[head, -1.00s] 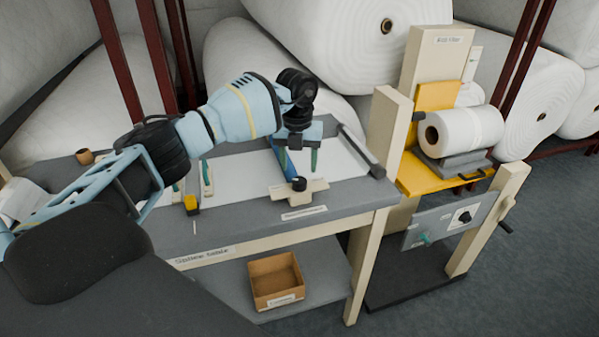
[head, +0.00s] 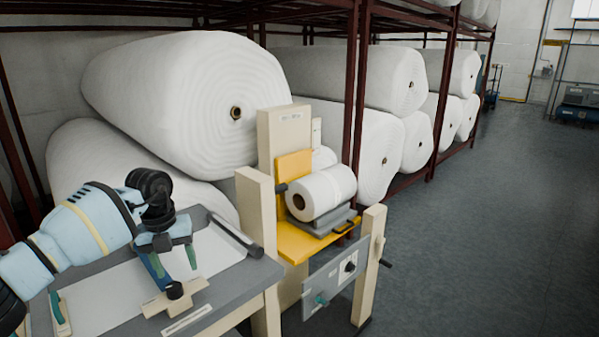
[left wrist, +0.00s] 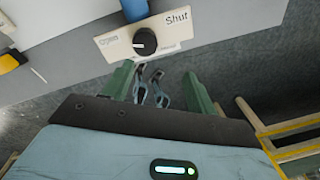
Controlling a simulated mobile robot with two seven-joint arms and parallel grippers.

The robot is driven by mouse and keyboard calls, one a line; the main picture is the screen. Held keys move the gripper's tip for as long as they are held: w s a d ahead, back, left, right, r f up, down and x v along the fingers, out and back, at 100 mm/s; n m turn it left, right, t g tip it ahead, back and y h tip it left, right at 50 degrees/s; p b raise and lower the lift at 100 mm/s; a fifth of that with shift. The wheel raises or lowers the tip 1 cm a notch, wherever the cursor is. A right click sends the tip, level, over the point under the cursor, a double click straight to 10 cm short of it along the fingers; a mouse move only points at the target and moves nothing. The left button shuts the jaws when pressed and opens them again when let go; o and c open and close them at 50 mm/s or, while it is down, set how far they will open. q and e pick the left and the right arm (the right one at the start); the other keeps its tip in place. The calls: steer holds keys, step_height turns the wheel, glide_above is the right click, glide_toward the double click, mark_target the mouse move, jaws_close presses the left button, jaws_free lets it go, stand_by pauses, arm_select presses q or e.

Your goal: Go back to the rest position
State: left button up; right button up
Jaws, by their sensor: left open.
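My left gripper (head: 175,264) hangs over the grey splice table, pointing down, with its green-padded fingers apart. The left wrist view shows the two green fingers (left wrist: 158,88) spread, with no workpiece held between them. A cream plate with a black knob (head: 175,291) is at the table's front, close to the gripper. In the left wrist view, this plate (left wrist: 172,39) reads "Open" and "Shut" and lies beyond the fingers. My right gripper is in neither view.
A cream and yellow stand (head: 295,245) holding a small white roll (head: 325,190) is right of the table. Large white wadding rolls (head: 185,100) fill the dark red racks (head: 357,95) behind. Grey floor (head: 480,240) is open on the right.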

arm_select(q)
steer(key=s+d+f+n+t+h, duration=0.1)
steer(key=s+d+f+h, duration=0.25)
steer(key=d+h, duration=0.45)
steer(key=s+d+f+n+t+h, duration=0.1)
steer(key=s+d+f+h, duration=0.3)
steer(key=d, duration=0.8)
steer(key=s+d+f+n+t+h, duration=0.1)
steer(key=s+d+f+h, duration=0.3)
steer(key=d, duration=0.6)
steer(key=s+a+f+n+t+y, duration=0.8)
steer(key=a+f+n+t+y, duration=0.3)
steer(key=n, duration=0.9)
steer(key=s+a+f+n+g+y, duration=0.2)
steer(key=s+f, duration=0.3)
steer(key=s, duration=0.3)
steer(key=s+a+f+n+g+y, duration=0.2)
steer(key=s+a+f+n, duration=0.2)
steer(key=s, duration=0.4)
steer(key=shift+a+f+n+g, duration=0.3)
steer(key=shift+a+f+g, duration=0.1)
steer(key=shift+a+f, duration=0.05)
